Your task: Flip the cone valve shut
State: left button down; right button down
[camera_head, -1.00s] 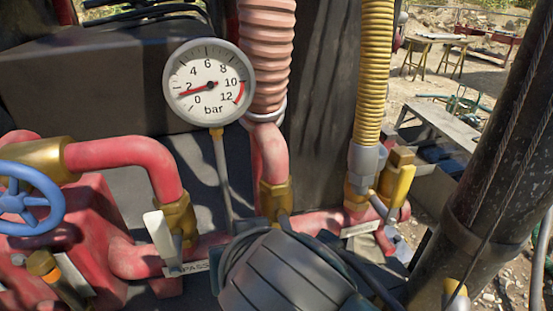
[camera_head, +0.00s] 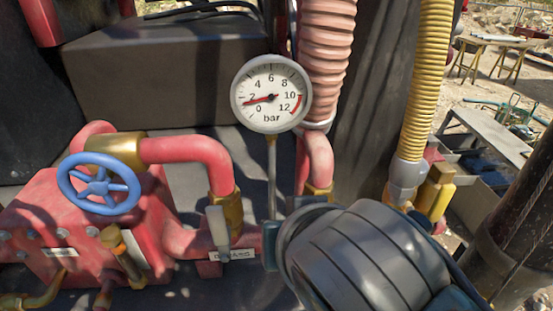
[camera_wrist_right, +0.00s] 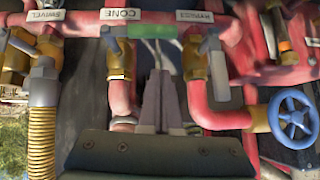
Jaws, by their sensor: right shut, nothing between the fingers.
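The cone valve's brass body (camera_wrist_right: 118,64) is under the "CONE" label (camera_wrist_right: 120,14) in the right wrist view, which shows the scene upside down. Its grey lever (camera_wrist_right: 110,38) sits slantwise across the upper part of the body. My right gripper (camera_wrist_right: 160,74) is shut and empty; its fingertips are right of the cone valve, apart from the lever, by the green coupling (camera_wrist_right: 150,31). In the head view my right forearm hides the gripper and most of the cone valve. My left gripper is in neither view.
A neighbouring valve with a grey lever (camera_wrist_right: 208,42) is right of the gripper. The swivel valve's grey lever (camera_wrist_right: 20,42) is at the far left. A gauge (camera_head: 271,95), pink ribbed hose (camera_head: 326,50), yellow hose (camera_head: 427,80) and blue handwheel (camera_head: 98,184) surround the red pipework.

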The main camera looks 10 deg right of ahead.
jog(key=b+v, duration=0.1)
jog(key=v, duration=0.6)
jog(key=shift+s+a+r, duration=0.15)
jog(key=shift+s+r, duration=0.05)
jog(key=shift+r, duration=0.05)
jog(key=s+d+n+g+p, duration=0.2)
jog(key=s+d+g+p, duration=0.3)
jog(key=s+d, duration=0.8)
jog(key=shift+s+d+r+h+p, duration=0.3)
jog(key=shift+s+r, duration=0.05)
jog(key=shift+s, duration=0.85)
